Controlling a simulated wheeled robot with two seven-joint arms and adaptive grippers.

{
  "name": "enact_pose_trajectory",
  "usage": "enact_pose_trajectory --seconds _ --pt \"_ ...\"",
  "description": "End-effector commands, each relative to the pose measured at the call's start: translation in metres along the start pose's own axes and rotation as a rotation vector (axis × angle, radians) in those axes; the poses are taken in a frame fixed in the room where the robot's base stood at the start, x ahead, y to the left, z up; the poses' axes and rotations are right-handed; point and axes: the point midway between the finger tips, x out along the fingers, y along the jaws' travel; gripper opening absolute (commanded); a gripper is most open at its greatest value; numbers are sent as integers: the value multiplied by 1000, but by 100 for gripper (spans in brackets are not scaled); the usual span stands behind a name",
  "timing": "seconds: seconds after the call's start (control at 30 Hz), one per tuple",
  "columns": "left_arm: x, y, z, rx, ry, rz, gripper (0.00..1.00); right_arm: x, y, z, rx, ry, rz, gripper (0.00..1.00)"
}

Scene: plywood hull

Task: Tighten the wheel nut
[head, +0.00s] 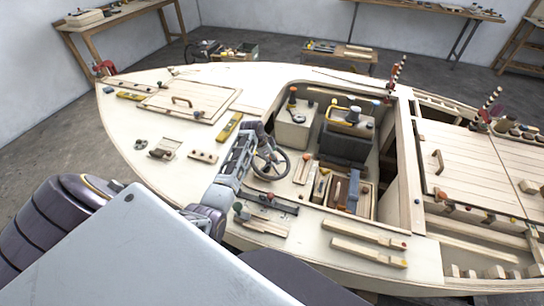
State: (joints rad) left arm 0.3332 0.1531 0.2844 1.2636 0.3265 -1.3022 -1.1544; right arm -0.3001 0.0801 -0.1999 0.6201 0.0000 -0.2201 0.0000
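The steering wheel (284,166), a dark ring with spokes, stands at the left edge of the open cockpit. Its hub and wheel nut are too small and too covered to make out. One gripper (266,146) reaches up from the lower middle, with its tip over the upper left of the wheel near the hub. It seems to be my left gripper, but its arm is partly hidden behind my grey body panel. I cannot tell whether it touches the wheel or a nut, or whether its fingers are open. My other gripper is not in view.
A wooden tray (367,205) with tools stands in the cockpit right of the wheel. A yellow-handled grey box (347,140) and a pale box (293,125) stand behind. Wooden bars (368,243) lie on the near deck. The left foredeck holds a hatch (190,100) and small blocks.

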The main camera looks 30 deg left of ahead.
Motion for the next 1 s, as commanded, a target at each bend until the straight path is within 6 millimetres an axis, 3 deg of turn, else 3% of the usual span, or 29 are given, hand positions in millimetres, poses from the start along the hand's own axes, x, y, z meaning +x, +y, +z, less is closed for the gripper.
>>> enact_pose_trajectory --seconds 0.37,0.7,1.0 --pt "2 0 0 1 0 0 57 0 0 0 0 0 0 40" --pt "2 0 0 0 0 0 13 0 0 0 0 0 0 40" --pt "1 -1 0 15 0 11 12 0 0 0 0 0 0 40"
